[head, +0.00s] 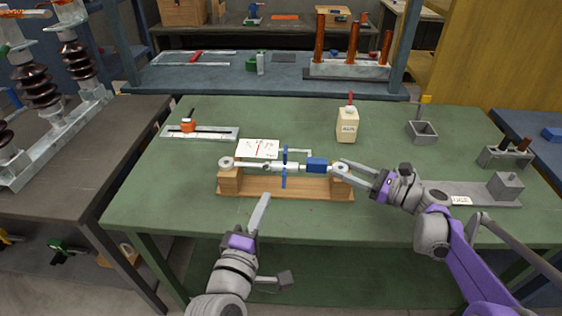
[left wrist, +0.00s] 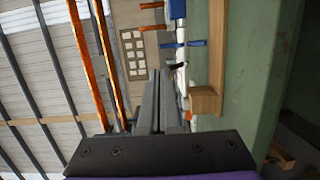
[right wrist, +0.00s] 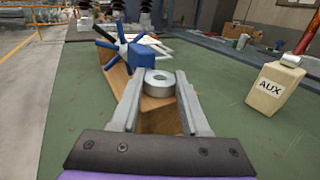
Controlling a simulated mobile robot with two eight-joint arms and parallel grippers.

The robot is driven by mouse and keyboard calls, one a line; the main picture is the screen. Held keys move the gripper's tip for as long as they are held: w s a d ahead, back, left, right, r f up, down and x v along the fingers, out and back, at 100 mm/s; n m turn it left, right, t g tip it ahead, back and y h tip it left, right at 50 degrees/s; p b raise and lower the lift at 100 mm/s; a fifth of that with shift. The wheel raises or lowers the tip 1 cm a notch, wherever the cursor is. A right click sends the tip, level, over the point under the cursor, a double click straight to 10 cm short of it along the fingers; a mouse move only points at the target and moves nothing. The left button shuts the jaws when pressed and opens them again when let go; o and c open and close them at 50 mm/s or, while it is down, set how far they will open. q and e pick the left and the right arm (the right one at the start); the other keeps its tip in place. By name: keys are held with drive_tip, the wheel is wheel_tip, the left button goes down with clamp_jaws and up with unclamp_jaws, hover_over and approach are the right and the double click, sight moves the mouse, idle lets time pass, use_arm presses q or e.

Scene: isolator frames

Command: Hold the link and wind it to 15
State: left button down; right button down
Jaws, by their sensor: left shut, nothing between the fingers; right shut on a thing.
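The link (head: 290,166) lies across a wooden stand (head: 310,188), with a blue spoked wheel (head: 284,168) at its middle and a blue block (head: 317,165) beside it. A white card (head: 257,148) with a red line lies behind it; its numbers are too small to read. My right gripper (head: 341,172) is shut on the link's right end, a grey round eye (right wrist: 158,78) between its fingers in the right wrist view. My left gripper (head: 265,199) is shut and empty, in front of the stand, apart from the link. The link also shows in the left wrist view (left wrist: 180,60).
A cream AUX bottle (head: 347,125) stands behind the link's right end. A grey plate with a block (head: 505,186) lies at the right, a grey open box (head: 422,131) behind it. A rail with an orange slider (head: 188,126) lies at the left. The table front-left is clear.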

sight(285, 154)
use_arm(q)
drive_tip(key=w, duration=0.4)
drive_tip(key=w+d, duration=0.1)
drive_tip(key=w, duration=0.4)
drive_tip(key=w+d, duration=0.1)
drive_tip(key=w, duration=0.3)
drive_tip(key=shift+w+d+f, duration=0.15)
drive_tip(key=shift+w+d, duration=0.05)
drive_tip(key=shift+w, duration=0.15)
drive_tip(key=shift+w+r, duration=0.3)
drive_tip(key=shift+w, duration=0.65)
drive_tip(key=shift+s, duration=0.1)
drive_tip(key=s+a+r, duration=0.1)
drive_tip(key=s+r, duration=0.1)
drive_tip(key=s, duration=0.4)
drive_tip(key=s+a+r, duration=0.1)
drive_tip(key=s+r, duration=0.1)
drive_tip(key=s, duration=0.4)
drive_tip(key=shift+s+a+r, duration=0.15)
drive_tip(key=shift+s+r, duration=0.2)
drive_tip(key=shift+s, duration=0.05)
